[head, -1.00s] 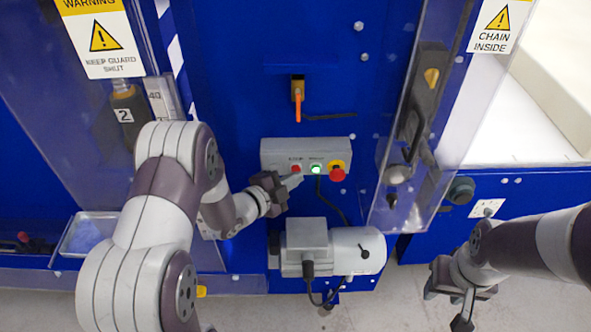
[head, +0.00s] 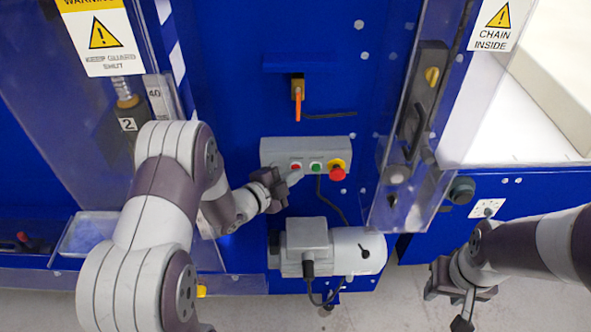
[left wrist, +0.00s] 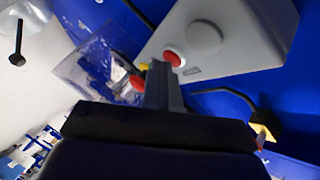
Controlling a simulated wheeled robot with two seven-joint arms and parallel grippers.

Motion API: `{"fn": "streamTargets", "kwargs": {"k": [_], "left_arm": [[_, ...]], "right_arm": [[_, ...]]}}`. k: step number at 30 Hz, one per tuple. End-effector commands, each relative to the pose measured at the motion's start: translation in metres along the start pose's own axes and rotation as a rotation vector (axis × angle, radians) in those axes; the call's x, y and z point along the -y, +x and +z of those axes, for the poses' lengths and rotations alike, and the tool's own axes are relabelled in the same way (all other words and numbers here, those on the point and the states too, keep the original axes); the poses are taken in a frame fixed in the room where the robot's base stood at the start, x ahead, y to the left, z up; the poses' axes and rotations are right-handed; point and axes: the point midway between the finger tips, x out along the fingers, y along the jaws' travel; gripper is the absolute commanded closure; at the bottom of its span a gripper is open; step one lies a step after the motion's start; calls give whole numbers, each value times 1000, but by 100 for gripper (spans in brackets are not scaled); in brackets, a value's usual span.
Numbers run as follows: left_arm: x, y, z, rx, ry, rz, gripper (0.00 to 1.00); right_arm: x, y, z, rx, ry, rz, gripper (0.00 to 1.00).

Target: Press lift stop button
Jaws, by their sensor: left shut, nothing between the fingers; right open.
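A grey control box (head: 270,150) on the blue panel carries a small red button (head: 296,167), a green button (head: 316,167) and a larger red mushroom button (head: 338,173) on a yellow base. The green button looks unlit. My left gripper (head: 293,178) is shut and empty, its fingertips at the box's lower edge just below the small red button. In the left wrist view the closed fingers (left wrist: 161,87) point at the box (left wrist: 230,50), close to the red button (left wrist: 174,57); contact cannot be told. My right gripper (head: 462,300) is open, low at the right, away from the box.
A grey motor (head: 310,240) sits below the box, with a cable between. An orange-handled switch (head: 298,100) is above.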

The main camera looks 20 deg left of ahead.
Motion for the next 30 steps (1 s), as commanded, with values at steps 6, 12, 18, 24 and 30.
{"fn": "streamTargets", "kwargs": {"k": [6,12,18,24,30], "left_arm": [[-1,-2,-2,0,0,-1,100],[-4,-5,-4,-1,0,-2,100],[-6,-10,-8,-1,0,-1,100],[-20,-29,-22,0,-1,0,100],[-32,-45,-33,-1,0,-1,100]], "right_arm": [[0,0,0,0,0,0,57],[0,1,0,0,0,0,57],[0,-1,0,0,0,0,57],[0,-5,-1,0,0,0,57],[0,-7,-1,0,0,0,57]]}}
